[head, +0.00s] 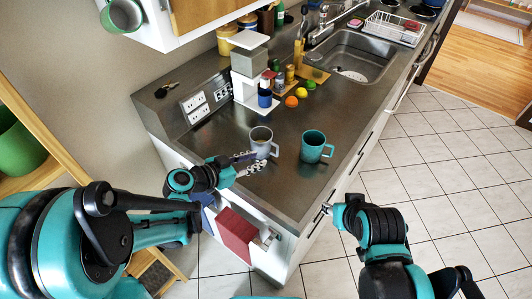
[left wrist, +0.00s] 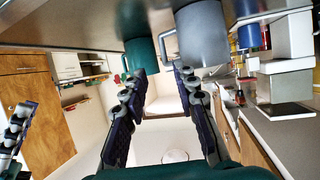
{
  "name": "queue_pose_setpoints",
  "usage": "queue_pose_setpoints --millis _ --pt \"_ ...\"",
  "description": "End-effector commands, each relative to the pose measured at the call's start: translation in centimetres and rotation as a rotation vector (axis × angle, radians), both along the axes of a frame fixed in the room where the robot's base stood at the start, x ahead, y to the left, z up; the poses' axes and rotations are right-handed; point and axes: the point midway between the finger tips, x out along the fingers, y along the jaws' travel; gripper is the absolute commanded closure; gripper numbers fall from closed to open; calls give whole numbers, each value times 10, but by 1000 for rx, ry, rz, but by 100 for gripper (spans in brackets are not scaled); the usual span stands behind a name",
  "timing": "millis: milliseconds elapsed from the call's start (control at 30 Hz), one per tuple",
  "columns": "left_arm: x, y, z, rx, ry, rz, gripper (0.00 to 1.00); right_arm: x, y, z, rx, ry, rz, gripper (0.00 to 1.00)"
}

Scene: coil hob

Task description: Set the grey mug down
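The grey mug (head: 261,141) stands upright on the dark counter (head: 235,130), its handle toward the right. In the left wrist view, which is upside down, the mug (left wrist: 204,36) shows large just beyond the fingertips. My left gripper (head: 249,163) is close to the near side of the mug. Its two fingers (left wrist: 160,74) are apart with nothing gripped between them; the mug's handle shows beyond the gap. My right arm is low at the right of the head view, and part of its gripper (left wrist: 18,128) shows at the wrist view's edge; its fingers' state is unclear.
A teal mug (head: 314,147) stands right of the grey mug. A white stand (head: 247,75), a blue cup (head: 265,98), an orange (head: 291,102) and lemons are behind. The sink (head: 352,56) is farther back. Counter in front of the teal mug is clear.

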Motion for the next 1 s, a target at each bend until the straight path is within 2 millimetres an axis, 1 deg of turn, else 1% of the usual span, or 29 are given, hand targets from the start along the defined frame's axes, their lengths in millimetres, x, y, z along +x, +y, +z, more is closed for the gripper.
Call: queue_pose_setpoints --millis 33,200,367,467,567,667,767,800,900,1000 --pt "-5 7 5 0 0 4 71 0 0 4 0 0 0 60" --pt "-15 16 9 0 0 2 71 0 0 7 0 0 0 60" --pt "-18 18 10 3 10 3 71 0 0 6 0 0 0 60" --pt "-25 19 10 19 68 29 71 0 0 6 0 0 0 60" --pt "-41 24 9 56 183 94 71 0 0 6 0 0 0 60" --pt "-66 37 8 108 318 208 71 0 0 6 0 0 0 60" --pt "-93 57 9 157 425 353 71 0 0 6 0 0 0 60" --pt "-104 67 10 175 457 414 71 0 0 6 0 0 0 60" --pt "-128 89 14 205 507 560 71 0 0 6 0 0 0 60" --pt "-146 108 18 223 526 678 71 0 0 6 0 0 0 60"
